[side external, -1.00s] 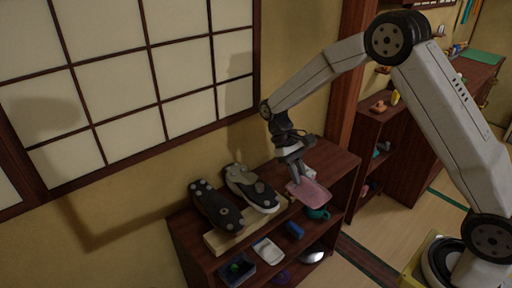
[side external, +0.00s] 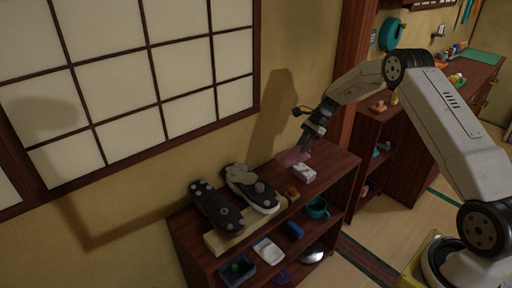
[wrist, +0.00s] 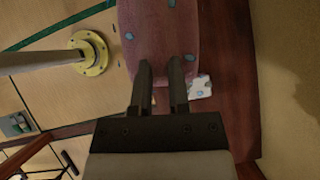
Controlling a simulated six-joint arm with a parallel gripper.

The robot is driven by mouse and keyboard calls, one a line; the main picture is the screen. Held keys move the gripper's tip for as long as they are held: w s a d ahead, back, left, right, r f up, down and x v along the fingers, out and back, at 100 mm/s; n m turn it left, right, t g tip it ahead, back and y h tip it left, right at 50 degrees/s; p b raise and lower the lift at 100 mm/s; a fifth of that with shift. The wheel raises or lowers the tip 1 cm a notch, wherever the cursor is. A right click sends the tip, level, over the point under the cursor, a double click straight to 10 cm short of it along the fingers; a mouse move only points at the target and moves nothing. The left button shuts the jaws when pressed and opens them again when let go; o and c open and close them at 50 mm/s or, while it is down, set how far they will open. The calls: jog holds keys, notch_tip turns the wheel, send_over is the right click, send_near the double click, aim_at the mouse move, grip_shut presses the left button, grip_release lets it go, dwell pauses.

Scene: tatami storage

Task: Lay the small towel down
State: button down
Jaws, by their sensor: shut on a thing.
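The small towel is pink with pale blue spots in the wrist view (wrist: 160,30), where it stretches ahead of the fingertips. In the side view the towel (side external: 290,157) is at the back of the dark red wooden shelf top, close to the wall. My gripper (side external: 304,147) points down at it, and its two dark fingers (wrist: 161,68) are shut on the towel's near end. I cannot tell how much of the towel touches the shelf top.
A white packet (side external: 304,174) lies just in front of the towel. The shelf top's right end (side external: 340,165) is clear.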

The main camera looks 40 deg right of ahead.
jog(key=d+f+m+t+h, duration=0.1)
jog(key=d+m+t+h, duration=0.4)
jog(key=d+m, duration=1.1)
jog(key=d+h, duration=0.2)
jog(key=d, duration=0.5)
jog(key=shift+d+t, duration=0.2)
jog(key=shift+t, duration=0.2)
jog(key=shift+f, duration=0.15)
jog(key=shift+f, duration=7.7)
jog(key=shift+w+f, duration=0.1)
jog(key=shift+f, duration=0.1)
jog(key=c, duration=0.5)
grip_release()
jog(key=shift+r, duration=0.1)
jog(key=shift+v, duration=3.85)
